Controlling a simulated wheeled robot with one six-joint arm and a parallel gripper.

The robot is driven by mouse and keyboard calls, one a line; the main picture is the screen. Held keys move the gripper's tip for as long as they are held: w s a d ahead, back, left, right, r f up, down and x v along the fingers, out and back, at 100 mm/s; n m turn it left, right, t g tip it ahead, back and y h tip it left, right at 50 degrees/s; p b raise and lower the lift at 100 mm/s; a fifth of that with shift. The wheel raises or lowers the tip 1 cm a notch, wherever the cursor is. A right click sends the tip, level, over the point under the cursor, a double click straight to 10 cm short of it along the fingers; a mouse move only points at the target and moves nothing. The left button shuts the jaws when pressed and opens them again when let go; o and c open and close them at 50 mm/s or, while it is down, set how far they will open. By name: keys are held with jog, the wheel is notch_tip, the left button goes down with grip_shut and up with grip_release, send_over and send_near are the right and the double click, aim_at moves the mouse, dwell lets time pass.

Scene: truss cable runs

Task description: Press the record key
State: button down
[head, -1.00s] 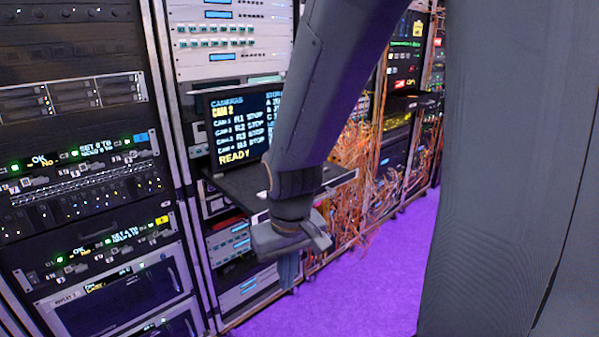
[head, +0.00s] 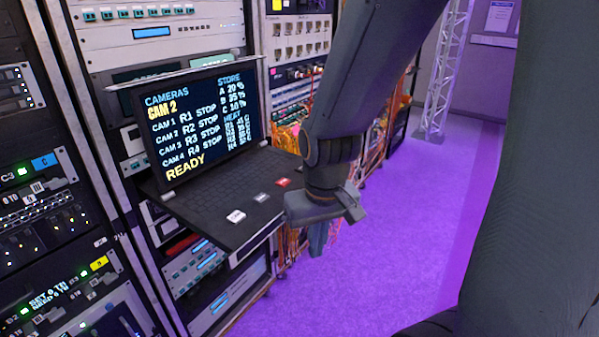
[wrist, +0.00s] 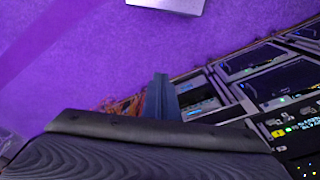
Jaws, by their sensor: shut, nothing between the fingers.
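A laptop-like console on a pull-out shelf has a dark screen (head: 205,130) reading "CAMERAS", "CAM 2", stop lines for each camera and "READY". Its keyboard deck (head: 215,195) carries a red key (head: 283,182), a grey key (head: 261,197) and a white key (head: 236,216) along the front. Their labels are too small to read. My gripper (head: 318,240) is shut and empty, pointing down to the right of the deck and apart from it. In the wrist view its fingers (wrist: 161,95) are together over purple floor; no key shows there.
Equipment racks (head: 60,200) line the left side. Orange cables (head: 290,138) hang behind the console. A truss post (head: 445,70) stands at the back right. Purple floor (head: 400,240) is clear right of my gripper. A pale object (wrist: 168,4) cuts the wrist view's top edge.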

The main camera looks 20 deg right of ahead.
dwell(0.3)
jog(key=w+d+r+n+t+p, duration=0.1)
jog(key=w+r+n, duration=0.1)
jog(key=w+n, duration=0.2)
jog(key=w+d+r+n+t+p, duration=0.1)
jog(key=w+r+n+p, duration=0.1)
jog(key=w+n, duration=0.2)
jog(key=w+d+r+n+t+p, duration=0.1)
jog(key=w+r+n+t, duration=0.1)
jog(key=w+n, duration=0.3)
jog(key=shift+w+d+r+h, duration=0.1)
jog(key=shift+d+r+h, duration=0.05)
jog(key=shift+r+h, duration=0.15)
jog(key=w+r+n+t+p, duration=0.2)
jog(key=w+r+n, duration=0.1)
jog(key=w+n, duration=0.35)
notch_tip(320, 180, up, 4)
jog(key=n+t+y+p, duration=0.2)
jog(key=n+y, duration=0.1)
jog(key=n, duration=0.7)
send_over(285, 184)
jog(key=shift+w+f, duration=0.1)
jog(key=shift+h, duration=0.3)
notch_tip(285, 184, down, 6)
jog(key=b, duration=0.5)
jog(key=shift+d+f+b, duration=0.1)
jog(key=shift+f+b, duration=0.05)
jog(key=shift+b, duration=0.25)
jog(key=shift+f+b, duration=1.25)
jog(key=shift+b, duration=0.15)
